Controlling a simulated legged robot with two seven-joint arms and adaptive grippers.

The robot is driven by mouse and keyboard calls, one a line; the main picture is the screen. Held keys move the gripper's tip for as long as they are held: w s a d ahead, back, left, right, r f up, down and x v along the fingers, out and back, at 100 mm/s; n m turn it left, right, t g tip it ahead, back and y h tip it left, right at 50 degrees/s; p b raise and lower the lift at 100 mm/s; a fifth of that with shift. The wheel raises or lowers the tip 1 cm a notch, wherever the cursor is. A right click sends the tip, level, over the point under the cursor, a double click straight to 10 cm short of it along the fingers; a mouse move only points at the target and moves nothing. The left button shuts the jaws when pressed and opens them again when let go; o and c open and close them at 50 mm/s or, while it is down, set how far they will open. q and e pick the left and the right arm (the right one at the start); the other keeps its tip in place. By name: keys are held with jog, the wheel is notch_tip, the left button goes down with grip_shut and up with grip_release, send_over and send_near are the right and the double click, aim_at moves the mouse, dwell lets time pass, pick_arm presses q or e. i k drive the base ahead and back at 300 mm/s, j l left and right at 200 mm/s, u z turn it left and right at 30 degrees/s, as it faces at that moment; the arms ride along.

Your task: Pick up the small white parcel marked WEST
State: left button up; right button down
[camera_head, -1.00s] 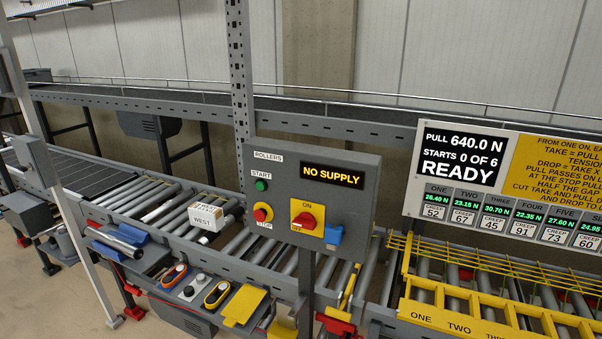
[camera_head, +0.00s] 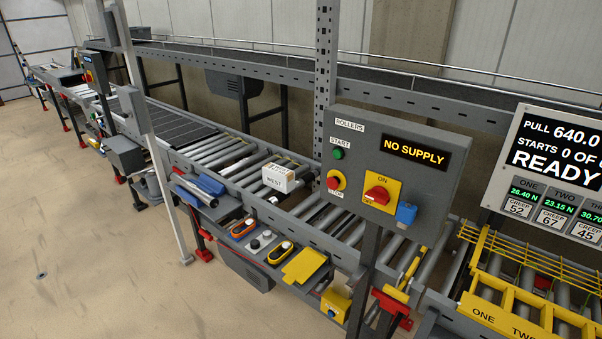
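The small white parcel (camera_head: 278,179) marked WEST sits on the roller conveyor (camera_head: 233,174), left of the grey control box. Its WEST label faces the front, and more print shows on its top, too small to read. It stands clear of other objects on the rollers. Neither of my grippers shows in the head view.
The ROLLERS control box (camera_head: 394,165) reads NO SUPPLY and stands on a post right of the parcel. A light upright post (camera_head: 160,160) rises at the left. A shelf with handheld devices (camera_head: 262,246) runs along the conveyor's front. The floor (camera_head: 80,220) at left is open.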

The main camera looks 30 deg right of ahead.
aim_at(281, 179)
jog(key=i+j+z, duration=0.1)
jog(key=z, duration=1.25)
jog(key=i+j+z, duration=0.1)
jog(key=j+z, duration=0.25)
jog(key=j, duration=0.2)
jog(key=j+z, duration=0.35)
jog(key=j, duration=0.15)
jog(key=j+z, duration=0.35)
jog(key=j, duration=0.2)
jog(key=k+j+z, duration=0.15)
jog(key=j+z, duration=0.2)
jog(key=j, duration=0.15)
jog(key=k+j+z, duration=0.2)
jog(key=j+z, duration=0.15)
jog(key=j, duration=0.15)
